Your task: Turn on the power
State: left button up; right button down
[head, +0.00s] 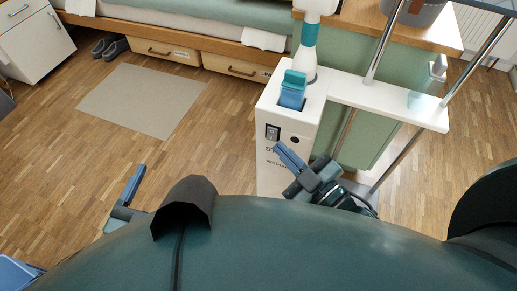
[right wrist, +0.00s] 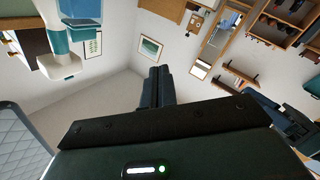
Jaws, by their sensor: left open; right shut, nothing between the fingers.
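A white cabinet-like device (head: 272,178) stands upright in the middle of the head view, with dark lettering on its front. A small dark power switch (head: 272,132) sits on its upper front face, with a round dark knob or hole (head: 294,139) to the right of it. My right gripper (head: 290,157) is shut and empty, just in front of the device and a little below and right of the switch. In the right wrist view its fingers (right wrist: 157,88) are together. My left gripper (head: 133,184) is at the lower left, over the floor, apart from the device.
A teal and white arm or column (head: 306,50) rises from the device's top. A white shelf with metal rails (head: 390,103) stands to its right. A bed with wooden drawers (head: 228,66) is at the back. A beige mat (head: 142,98) lies on open wooden floor at the left.

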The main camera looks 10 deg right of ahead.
aim_at(272, 134)
pick_arm(q)
jog(key=shift+w+a+r+n+y, duration=0.1)
jog(key=shift+w+a+n+y, duration=0.05)
jog(key=shift+a, duration=0.3)
jog(key=shift+w+a+r+n+y, duration=0.1)
jog(key=shift+a+n+y, duration=0.05)
jog(key=shift+a, duration=0.25)
pick_arm(e)
jog(key=w+d+f+n+g+y, duration=0.1)
jog(key=d+f+n+g+y, duration=0.2)
jog(key=d+f+n, duration=0.4)
notch_tip(272, 134, down, 7)
jog(key=n, duration=0.7)
jog(key=shift+w+f+g+y, duration=0.2)
jog(key=shift+g+y, duration=0.1)
jog(key=shift+y, duration=0.1)
jog(key=shift+a, duration=0.1)
pick_arm(q)
jog(key=h+b, duration=0.1)
jog(key=d+m+t+b, duration=0.1)
jog(key=b, duration=0.1)
jog(key=shift+s+d+h, duration=0.1)
jog(key=shift+s+h, duration=0.2)
jog(key=shift+h, duration=0.1)
pick_arm(e)
jog(key=w+a, duration=0.4)
jog(key=w, duration=0.6)
jog(key=shift+w+a+f, duration=0.25)
jog(key=shift+w+f, duration=0.1)
jog(key=shift+f, duration=0.05)
